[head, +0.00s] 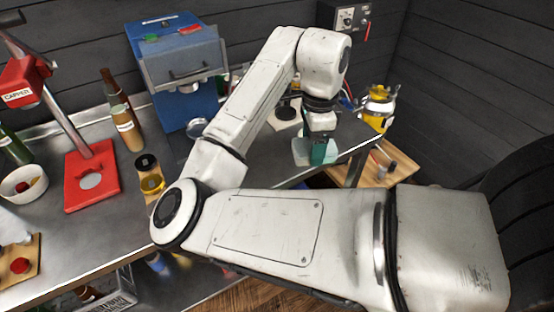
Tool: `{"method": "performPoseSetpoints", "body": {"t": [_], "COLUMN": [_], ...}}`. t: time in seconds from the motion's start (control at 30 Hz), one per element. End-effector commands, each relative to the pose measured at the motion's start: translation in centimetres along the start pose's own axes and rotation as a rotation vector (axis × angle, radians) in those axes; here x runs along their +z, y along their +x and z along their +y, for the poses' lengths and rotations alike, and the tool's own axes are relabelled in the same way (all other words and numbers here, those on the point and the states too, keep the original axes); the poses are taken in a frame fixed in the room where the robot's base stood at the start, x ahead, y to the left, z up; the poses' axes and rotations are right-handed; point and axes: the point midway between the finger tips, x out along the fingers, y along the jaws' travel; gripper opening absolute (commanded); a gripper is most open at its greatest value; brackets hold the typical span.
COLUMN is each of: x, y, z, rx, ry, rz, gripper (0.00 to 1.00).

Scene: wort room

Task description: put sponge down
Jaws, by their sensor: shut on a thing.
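My gripper (321,136) hangs down at the far right end of the steel bench, beyond my bent arm. It is shut on a small dark green block, which I take to be the sponge (325,152). The sponge is upright below the gripper, close to the bench's right edge. A pale green, flat-looking thing (300,152) shows just left of the sponge. I cannot tell whether the sponge touches it or the bench. The fingertips are too small to make out clearly.
A blue machine (176,75) stands at the back of the bench (255,160). A red capper (92,175), a brown bottle (121,112) and a white bowl (22,183) are at left. A wooden surface (378,172) with a yellow-filled vessel (377,108) lies at right.

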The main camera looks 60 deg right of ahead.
Motion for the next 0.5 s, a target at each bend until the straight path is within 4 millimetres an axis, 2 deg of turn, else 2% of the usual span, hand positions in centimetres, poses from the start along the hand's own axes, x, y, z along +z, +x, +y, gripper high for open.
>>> {"method": "performPoseSetpoints", "body": {"t": [0.37, 0.5], "x": [3.8, 5.0], "y": [3.7, 6.1], "z": [-6.8, -8.7], "rx": [0.003, 0.005], "ry": [-0.003, -0.003], "rz": [0.005, 0.004], "gripper": [0.43, 0.43]}}
